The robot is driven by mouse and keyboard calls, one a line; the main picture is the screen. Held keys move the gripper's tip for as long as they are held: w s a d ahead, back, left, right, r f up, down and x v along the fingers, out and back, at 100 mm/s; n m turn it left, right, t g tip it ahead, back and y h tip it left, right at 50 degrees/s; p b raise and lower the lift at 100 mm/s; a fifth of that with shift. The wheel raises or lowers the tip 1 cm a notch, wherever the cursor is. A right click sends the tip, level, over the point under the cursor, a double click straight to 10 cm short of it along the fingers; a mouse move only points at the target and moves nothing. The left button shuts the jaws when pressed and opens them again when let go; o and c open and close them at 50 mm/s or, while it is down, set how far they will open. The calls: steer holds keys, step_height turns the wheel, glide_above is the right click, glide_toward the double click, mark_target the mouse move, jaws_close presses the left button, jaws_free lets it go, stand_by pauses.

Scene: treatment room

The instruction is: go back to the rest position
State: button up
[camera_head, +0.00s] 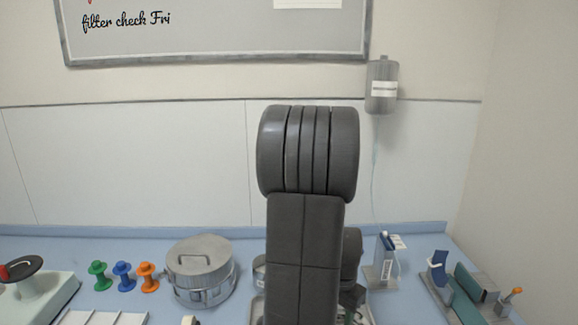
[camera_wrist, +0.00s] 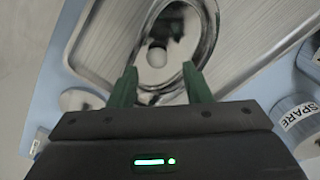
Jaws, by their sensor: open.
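My gripper (camera_wrist: 160,88) is in the wrist view, with its two green fingers apart. The fingers point toward a metal tray (camera_wrist: 256,42) that holds an oval metal dish (camera_wrist: 208,20). A small pale round thing (camera_wrist: 157,56) lies in the dish, beyond the fingertips and not between them as far as I can tell. In the head view my dark arm stands upright in the middle and hides most of the tray and the gripper.
A lidded metal pot (camera_head: 200,272) stands left of my arm. Green (camera_head: 98,276), blue (camera_head: 123,277) and orange (camera_head: 147,277) spools stand further left. A blue-and-white device (camera_head: 384,262) and a green-topped fixture (camera_head: 466,290) are on the right. A jar marked SPARE (camera_wrist: 296,124) is beside the tray.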

step_height(320, 180, down, 2)
steer(key=shift+f+p, duration=0.1)
steer(key=shift+p, duration=0.2)
steer(key=shift+r+p, duration=0.9)
steer(key=shift+r, duration=0.55)
